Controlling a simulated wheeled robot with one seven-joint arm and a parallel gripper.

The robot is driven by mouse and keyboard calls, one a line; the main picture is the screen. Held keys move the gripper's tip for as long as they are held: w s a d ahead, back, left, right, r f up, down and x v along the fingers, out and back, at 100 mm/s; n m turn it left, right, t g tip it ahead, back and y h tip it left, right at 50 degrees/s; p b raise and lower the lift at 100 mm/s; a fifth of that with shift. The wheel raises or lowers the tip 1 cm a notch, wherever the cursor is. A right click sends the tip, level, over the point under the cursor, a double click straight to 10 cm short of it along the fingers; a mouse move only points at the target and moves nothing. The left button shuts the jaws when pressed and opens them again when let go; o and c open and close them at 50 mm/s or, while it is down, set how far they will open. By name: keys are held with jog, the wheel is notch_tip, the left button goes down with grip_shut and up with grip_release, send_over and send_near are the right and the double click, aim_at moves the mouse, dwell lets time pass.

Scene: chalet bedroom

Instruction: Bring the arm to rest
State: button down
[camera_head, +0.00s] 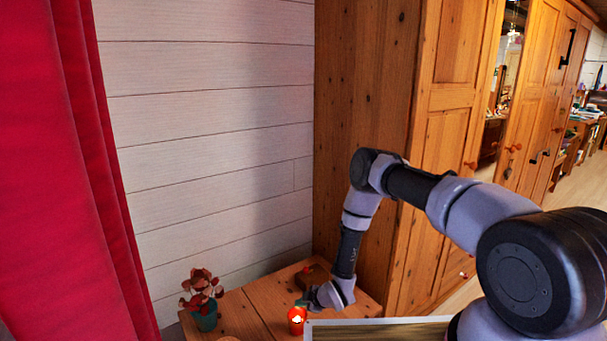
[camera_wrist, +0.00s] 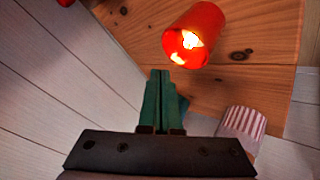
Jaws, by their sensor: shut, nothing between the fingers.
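My arm shows in the head view, reaching from the lower right, bent at the elbow, and pointing down over a low wooden surface (camera_head: 236,314). My gripper (camera_head: 306,304) is low over that surface, close to a red-orange cup (camera_head: 297,318) with a bright glow in it. In the wrist view the two green fingers of my gripper (camera_wrist: 160,74) are pressed together with nothing between them. The same cup (camera_wrist: 190,30) is just beyond the fingertips. I cannot tell if they touch it.
A potted red-leaved plant (camera_head: 203,296) stands left of the cup. A wooden wardrobe (camera_head: 372,110) rises behind my arm, and a red curtain (camera_head: 70,170) hangs at left. A red-striped object (camera_wrist: 244,122) sits right of my fingers in the wrist view.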

jog(key=shift+r, duration=0.55)
